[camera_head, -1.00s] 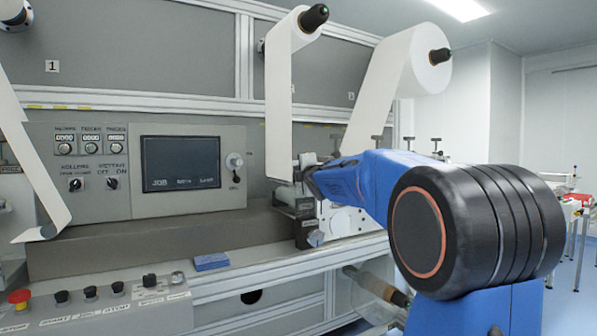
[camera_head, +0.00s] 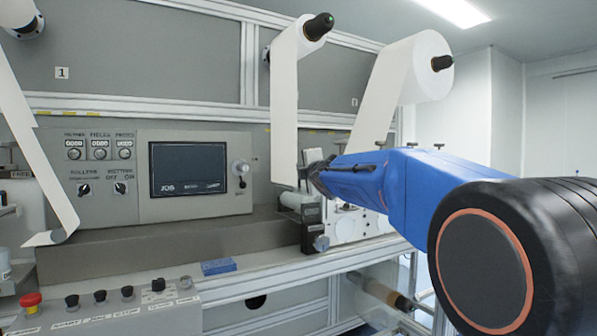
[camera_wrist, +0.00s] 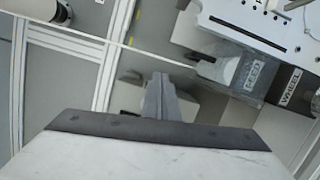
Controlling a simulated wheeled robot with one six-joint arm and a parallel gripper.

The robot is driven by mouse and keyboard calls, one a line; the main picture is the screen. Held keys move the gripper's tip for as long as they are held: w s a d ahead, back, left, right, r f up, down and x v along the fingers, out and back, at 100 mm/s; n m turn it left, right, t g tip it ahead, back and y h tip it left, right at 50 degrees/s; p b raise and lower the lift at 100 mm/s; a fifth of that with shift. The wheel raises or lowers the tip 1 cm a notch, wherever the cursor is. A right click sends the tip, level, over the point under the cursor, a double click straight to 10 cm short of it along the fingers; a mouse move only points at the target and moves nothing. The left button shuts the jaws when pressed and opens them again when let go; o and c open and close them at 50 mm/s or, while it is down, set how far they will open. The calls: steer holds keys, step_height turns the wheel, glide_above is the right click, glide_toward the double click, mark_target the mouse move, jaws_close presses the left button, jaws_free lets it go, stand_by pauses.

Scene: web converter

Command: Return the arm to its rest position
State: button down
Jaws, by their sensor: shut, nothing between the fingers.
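My blue arm (camera_head: 400,185) reaches from the lower right toward the machine's roller area in the head view. Its far end is near the hanging white web and the small rollers, and the fingers are hard to make out there. In the wrist view my gripper (camera_wrist: 158,95) shows as grey fingers, shut with nothing between them. A pale block-like surface fills the bottom of the wrist view. The fingers are apart from the plate labelled FEED (camera_wrist: 255,77), which lies to their right.
The machine front has a dark screen (camera_head: 187,167), dials and a button ledge with a red button (camera_head: 31,299). A blue block (camera_head: 218,266) lies on the ledge. White paper rolls (camera_head: 430,66) hang above the arm. A WHEEL label (camera_wrist: 291,85) shows beside FEED. Open floor is at right.

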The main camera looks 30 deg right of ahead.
steer(key=shift+r+v, duration=0.15)
steer(key=shift+v, duration=0.7)
steer(key=shift+r+v, duration=0.1)
steer(key=shift+v, duration=0.7)
steer(key=s+a+f+m+g+y, duration=0.1)
steer(key=s+a+f+m+g, duration=0.3)
steer(key=s+f, duration=1)
steer(key=s+a+f+m+g+y, duration=0.1)
steer(key=s+a+f+m+g, duration=0.3)
steer(key=s+f, duration=1)
steer(key=s+a+f+m+g+y, duration=0.1)
steer(key=s+a+f+m+g, duration=0.4)
steer(key=s+a+f+m, duration=0.4)
steer(key=s+a+f, duration=0.1)
steer(key=s+f, duration=0.4)
steer(key=f, duration=0.2)
steer(key=shift+s+y, duration=0.35)
steer(key=shift+y, duration=0.05)
steer(key=shift+f, duration=0.1)
